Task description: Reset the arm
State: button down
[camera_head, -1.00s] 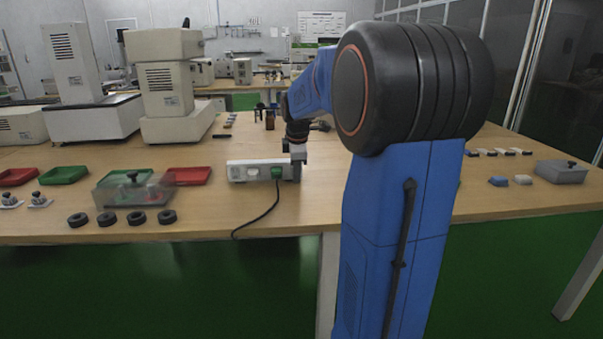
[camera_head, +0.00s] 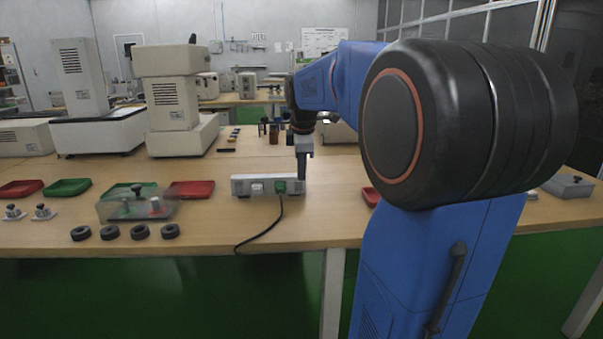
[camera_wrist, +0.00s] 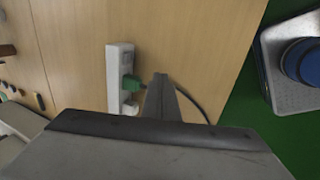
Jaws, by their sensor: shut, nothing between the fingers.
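My gripper (camera_head: 303,172) is shut and empty. In the head view it points down at the right end of a white power strip (camera_head: 240,186) on the wooden table; I cannot tell whether it is touching or above it. In the wrist view my gripper (camera_wrist: 161,80) appears just beside the strip (camera_wrist: 113,70), over bare wood. A green plug (camera_head: 280,187) sits in the strip, with a black cable running toward the table's front edge. The green plug also shows in the wrist view (camera_wrist: 131,83). My blue arm covers the right part of the head view.
Left of the strip are red (camera_head: 192,189) and green (camera_head: 68,187) trays, a clear-lidded box (camera_head: 124,209) and several black rings (camera_head: 139,232). Large beige machines (camera_head: 172,97) stand behind. A grey box (camera_head: 569,187) lies far right. Bare table (camera_head: 215,226) lies in front.

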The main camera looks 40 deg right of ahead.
dwell(0.3)
jog(key=s+a+f+m+y, duration=0.1)
jog(key=s+a+f+m, duration=0.4)
jog(key=s+a, duration=0.7)
jog(key=s+a+f+m+t+y, duration=0.1)
jog(key=s+a+f+m, duration=0.5)
jog(key=s+a+f, duration=0.3)
jog(key=s+a, duration=0.3)
jog(key=s, duration=0.1)
jog(key=shift+s+a+f+t, duration=0.15)
jog(key=shift+s+t, duration=0.15)
